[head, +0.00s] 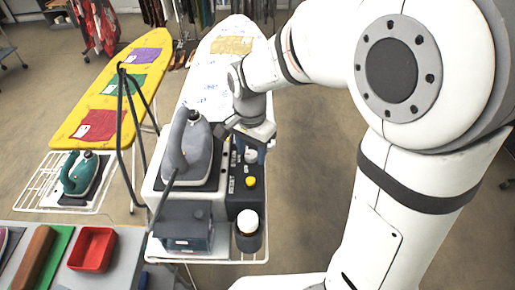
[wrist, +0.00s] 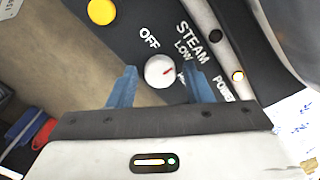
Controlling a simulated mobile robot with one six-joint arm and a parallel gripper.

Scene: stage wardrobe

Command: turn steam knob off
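The white steam knob (wrist: 158,72) sits on a dark control panel (wrist: 135,35), with OFF printed at its upper left and STEAM and LOW at its upper right. Its red mark points right, slightly up, away from OFF and a little below LOW. A further label is mostly hidden by a finger. My gripper (wrist: 161,75) is open, with one blue finger on each side of the knob; a gap shows at the left, and contact at the right is unclear. The knob also shows in the head view (head: 251,156), below my gripper (head: 252,148).
A yellow button (head: 251,181) and a white-capped bottle (head: 247,226) are nearer on the station. A grey iron (head: 190,150) stands left of the panel. A white ironing board (head: 205,85) lies beyond. Open floor is at the right.

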